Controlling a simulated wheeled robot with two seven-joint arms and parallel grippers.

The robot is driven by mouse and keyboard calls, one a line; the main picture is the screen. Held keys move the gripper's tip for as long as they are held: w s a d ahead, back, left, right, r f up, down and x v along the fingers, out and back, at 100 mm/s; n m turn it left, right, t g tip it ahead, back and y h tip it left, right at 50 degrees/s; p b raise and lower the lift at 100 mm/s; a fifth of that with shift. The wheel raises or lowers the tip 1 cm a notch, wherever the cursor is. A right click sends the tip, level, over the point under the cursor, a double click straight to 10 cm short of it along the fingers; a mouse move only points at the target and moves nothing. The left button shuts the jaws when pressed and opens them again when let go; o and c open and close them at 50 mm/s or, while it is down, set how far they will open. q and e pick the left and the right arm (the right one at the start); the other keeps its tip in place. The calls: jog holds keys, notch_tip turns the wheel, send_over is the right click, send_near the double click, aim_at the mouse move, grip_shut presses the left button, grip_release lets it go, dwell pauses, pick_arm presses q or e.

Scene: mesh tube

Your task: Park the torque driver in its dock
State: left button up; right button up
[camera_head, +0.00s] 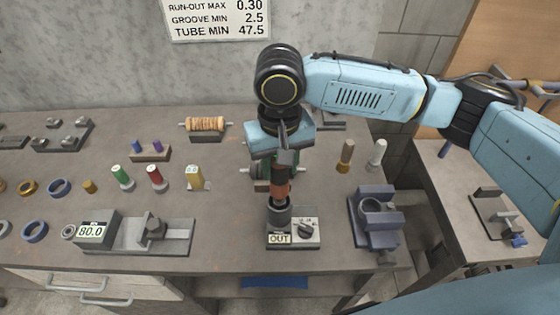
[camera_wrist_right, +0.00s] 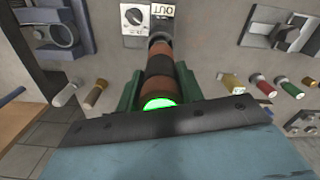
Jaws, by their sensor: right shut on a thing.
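The torque driver (camera_head: 281,188), with brown and black bands, stands roughly upright below my right gripper (camera_head: 279,160). In the right wrist view the driver (camera_wrist_right: 159,66) lies between the green fingers of the gripper (camera_wrist_right: 158,88), which is shut on it; its near end glows green. Its lower end meets a dark round cup (camera_head: 279,214) on a grey box (camera_head: 308,233) with a dial and a label reading OUT. I take this cup and box for the dock. How deep the driver sits in the cup I cannot tell. My left gripper is not in view.
A blue-grey vise-like fixture (camera_head: 377,220) stands right of the box. A gauge reading 80.0 (camera_head: 92,231) and a slide fixture stand left. Several coloured-top pegs, such as a red one (camera_head: 156,177), stand behind. A wound spool (camera_head: 206,124) is at the back.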

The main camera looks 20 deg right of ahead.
aim_at(280, 182)
jog(key=shift+f+b, duration=0.35)
jog(key=shift+f, duration=2.35)
dwell(2.1)
jog(key=o, duration=1.2)
jog(key=shift+o, duration=0.2)
notch_tip(280, 182, up, 13)
jog(key=shift+w+r+p, duration=0.1)
jog(key=shift+r+p, duration=0.1)
jog(key=shift+p, duration=0.1)
